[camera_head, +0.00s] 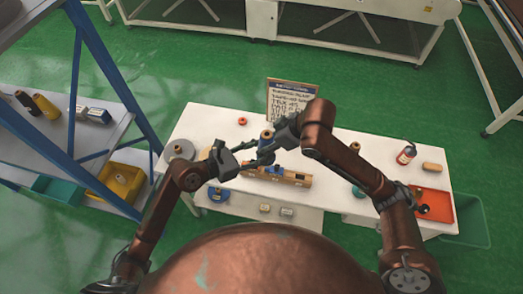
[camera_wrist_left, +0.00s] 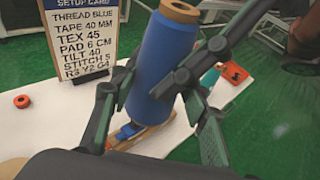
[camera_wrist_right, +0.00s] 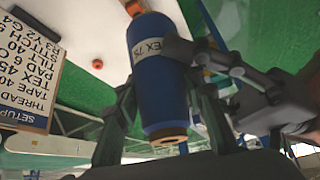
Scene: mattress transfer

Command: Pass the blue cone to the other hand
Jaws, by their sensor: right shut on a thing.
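The blue cone (camera_wrist_left: 158,70), a thread spool with a tan core, stands roughly upright in the air above the table. It also shows in the right wrist view (camera_wrist_right: 158,75) with a white label ending "EX 75". In the head view it is mostly hidden between the grippers. My right gripper (camera_head: 272,147) is shut on it. My left gripper (camera_head: 250,155) is at the cone from the other side; its fingers stand apart on either side of it, with a gap visible at the right finger in the left wrist view.
A setup card (camera_wrist_left: 82,38) reading "THREAD BLUE" stands behind. A blue-framed shelf (camera_head: 115,75) is at left.

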